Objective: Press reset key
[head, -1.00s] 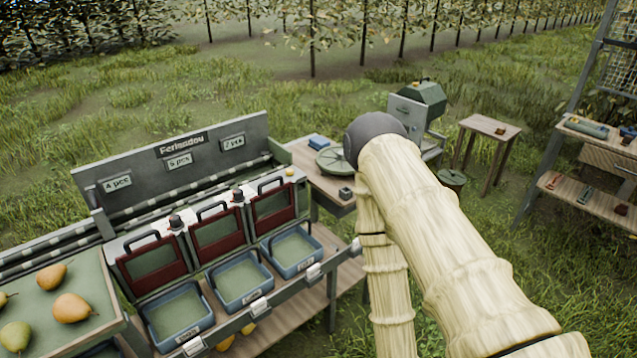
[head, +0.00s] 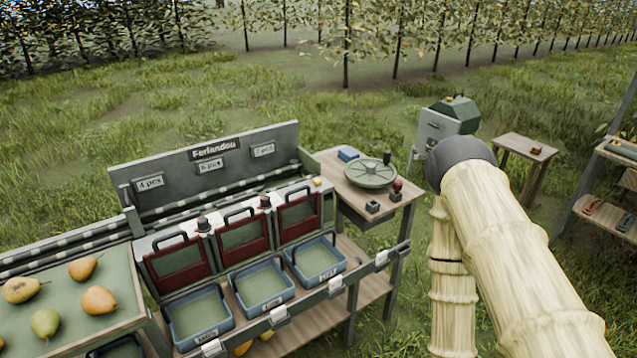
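No key marked reset can be read in the head view. Candidates are small controls: a red-topped knob (head: 397,187) and a small dark block (head: 373,207) on the side table (head: 345,190), a yellow button (head: 318,182) at the sorter's right end, and dark knobs (head: 203,225) between its red gates. I cannot tell which is the reset key. My arm rises at the right with its dark joint beside the side table. My gripper is not in view.
The sorting bench (head: 205,180) has several red gates (head: 243,240) above blue bins (head: 262,287). Pears (head: 98,299) lie on a green tray (head: 75,325) at left. A round green disc (head: 370,173) sits on the side table. A small stool (head: 522,147) and shelf (head: 600,205) stand at right.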

